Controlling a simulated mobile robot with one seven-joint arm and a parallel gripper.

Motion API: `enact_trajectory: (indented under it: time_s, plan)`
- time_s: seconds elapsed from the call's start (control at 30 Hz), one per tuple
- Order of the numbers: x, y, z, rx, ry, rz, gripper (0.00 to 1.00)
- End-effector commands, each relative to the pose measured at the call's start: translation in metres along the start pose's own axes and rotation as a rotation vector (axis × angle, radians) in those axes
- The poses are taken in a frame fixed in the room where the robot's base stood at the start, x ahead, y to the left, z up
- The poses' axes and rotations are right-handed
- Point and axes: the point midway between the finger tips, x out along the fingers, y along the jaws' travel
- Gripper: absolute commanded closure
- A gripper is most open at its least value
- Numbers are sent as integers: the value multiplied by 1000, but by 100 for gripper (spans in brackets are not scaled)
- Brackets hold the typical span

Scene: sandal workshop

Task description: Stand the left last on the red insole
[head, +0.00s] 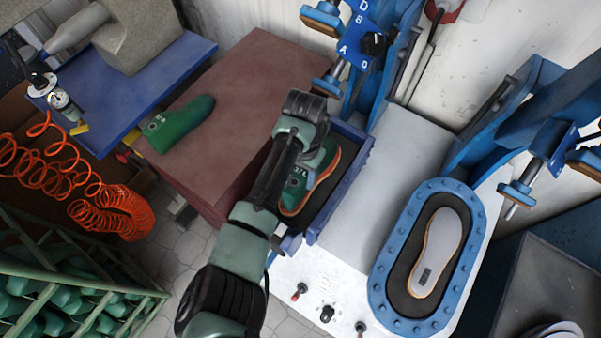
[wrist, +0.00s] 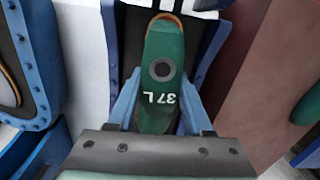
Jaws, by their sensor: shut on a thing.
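The left last (head: 295,190) is green with white "37 L" lettering and a dark round hole in its top. It also shows in the wrist view (wrist: 161,95). My gripper (head: 314,176) is shut on its sides, with one blue finger on each side in the wrist view (wrist: 161,108). An orange-red edge of the insole (head: 288,212) shows around the last, in the left bay of the blue press. The last lies over this insole, sole down; whether it bears fully on it is hidden. My arm covers part of both.
Another green last (head: 180,122) lies on the brown-red block (head: 235,85). A pale insole (head: 438,250) sits in the right blue-framed bay (head: 376,282). Blue press uprights (head: 375,60) stand behind. Orange coiled hose (head: 105,205) and a green rack (head: 75,270) are at left.

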Motion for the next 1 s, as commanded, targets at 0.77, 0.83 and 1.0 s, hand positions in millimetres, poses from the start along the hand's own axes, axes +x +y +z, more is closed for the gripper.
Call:
enact_trajectory:
  time_s: [0.77,0.83,1.0]
  plan:
    - [4,0,0,0,1,0,15]
    - [4,0,0,0,1,0,15]
    - [2,0,0,0,-1,0,15]
